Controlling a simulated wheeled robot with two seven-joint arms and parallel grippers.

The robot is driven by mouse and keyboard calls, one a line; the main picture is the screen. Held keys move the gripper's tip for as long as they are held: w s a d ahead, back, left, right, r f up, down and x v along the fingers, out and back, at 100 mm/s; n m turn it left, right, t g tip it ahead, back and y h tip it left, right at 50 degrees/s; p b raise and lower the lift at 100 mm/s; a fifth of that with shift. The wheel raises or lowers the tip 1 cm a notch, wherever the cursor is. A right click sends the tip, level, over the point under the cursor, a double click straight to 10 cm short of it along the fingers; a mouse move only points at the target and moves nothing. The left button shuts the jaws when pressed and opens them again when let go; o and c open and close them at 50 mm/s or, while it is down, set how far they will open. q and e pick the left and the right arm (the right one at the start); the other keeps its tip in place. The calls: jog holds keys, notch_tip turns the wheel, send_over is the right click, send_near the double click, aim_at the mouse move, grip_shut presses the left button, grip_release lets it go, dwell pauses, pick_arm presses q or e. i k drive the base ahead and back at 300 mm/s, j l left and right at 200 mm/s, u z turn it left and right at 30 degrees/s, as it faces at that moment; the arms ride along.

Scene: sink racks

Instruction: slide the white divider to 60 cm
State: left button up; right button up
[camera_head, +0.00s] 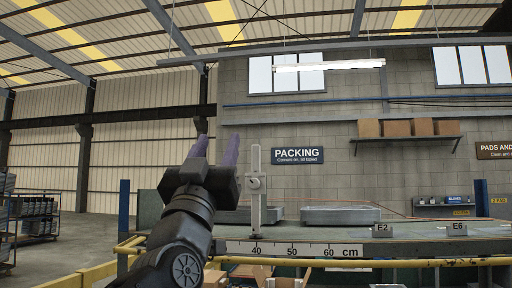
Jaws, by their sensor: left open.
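The white divider (256,190) stands upright on the workbench, behind the ruler strip, just at the 40 mark. A small knob-like block sits partway up it. The ruler (293,249) shows 40, 50, 60 and "cm", rising to the right; the 60 mark is well right of the divider. My left gripper (217,150) is raised just left of the divider in the picture, its two purple-tipped fingers apart and pointing up. I see nothing between the fingers. My right gripper is not visible.
A grey round-cornered tray (340,216) lies on the bench right of the divider, and another grey piece (270,215) shows behind the divider. Labels E2 (381,231) and E6 (457,229) stand along the front edge. A yellow rail (420,262) runs below.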

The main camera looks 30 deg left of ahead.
aim_at(258, 195)
jog(key=i+j, duration=0.25)
jog(key=i, duration=0.2)
jog(key=i+j, duration=0.25)
jog(key=i, duration=0.2)
